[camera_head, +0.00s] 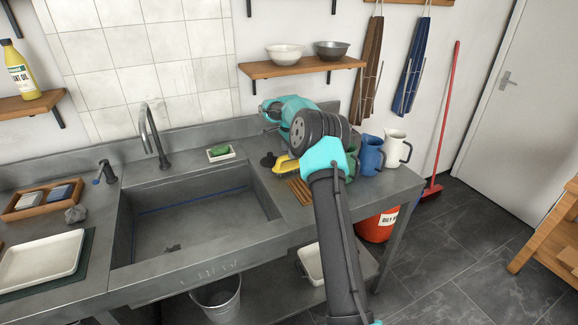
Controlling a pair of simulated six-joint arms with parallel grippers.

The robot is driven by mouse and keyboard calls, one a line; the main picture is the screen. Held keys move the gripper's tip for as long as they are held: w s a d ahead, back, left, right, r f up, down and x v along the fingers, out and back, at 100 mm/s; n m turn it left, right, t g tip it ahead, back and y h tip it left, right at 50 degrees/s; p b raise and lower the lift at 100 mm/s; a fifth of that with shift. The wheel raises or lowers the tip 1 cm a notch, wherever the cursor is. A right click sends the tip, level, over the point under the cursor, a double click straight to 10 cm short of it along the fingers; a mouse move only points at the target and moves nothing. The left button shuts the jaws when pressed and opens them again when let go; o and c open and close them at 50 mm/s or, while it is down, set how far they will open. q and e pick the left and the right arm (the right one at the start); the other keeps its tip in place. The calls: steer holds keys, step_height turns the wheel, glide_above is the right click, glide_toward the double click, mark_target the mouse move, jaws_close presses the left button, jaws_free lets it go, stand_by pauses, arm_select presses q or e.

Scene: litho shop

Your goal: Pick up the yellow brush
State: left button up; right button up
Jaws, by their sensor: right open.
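The yellow brush (285,165) lies on the grey counter just right of the sink, behind a small wooden slatted rack. My right arm's wrist covers its right end. My right gripper (266,112) is at the far end of the arm, beyond and above the brush near the back wall. It is small and partly hidden by the wrist; it is open, apart from the brush, with nothing seen in it. My left gripper is out of view.
The sink (190,222) is left of the brush, with a tap (154,137) behind. A dark round object (268,160) sits beside the brush. A blue jug (371,155) and a white jug (396,149) stand right of my arm. A shelf (300,67) with bowls hangs above.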

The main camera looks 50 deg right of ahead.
steer(key=shift+f, duration=0.1)
steer(key=shift+w+f, duration=0.15)
steer(key=shift+f, duration=1.15)
steer(key=shift+w+f, duration=0.1)
steer(key=shift+f, duration=1.15)
steer(key=shift+c, duration=0.2)
steer(key=c, duration=1)
steer(key=shift+s+a+r, duration=0.1)
steer(key=shift+a+r, duration=0.05)
steer(key=shift+r, duration=1.7)
steer(key=s+a, duration=0.3)
steer(key=a, duration=0.1)
steer(key=s+a+r, duration=0.1)
steer(key=s+a, duration=0.6)
steer(key=a, duration=0.1)
steer(key=shift+s+r, duration=0.2)
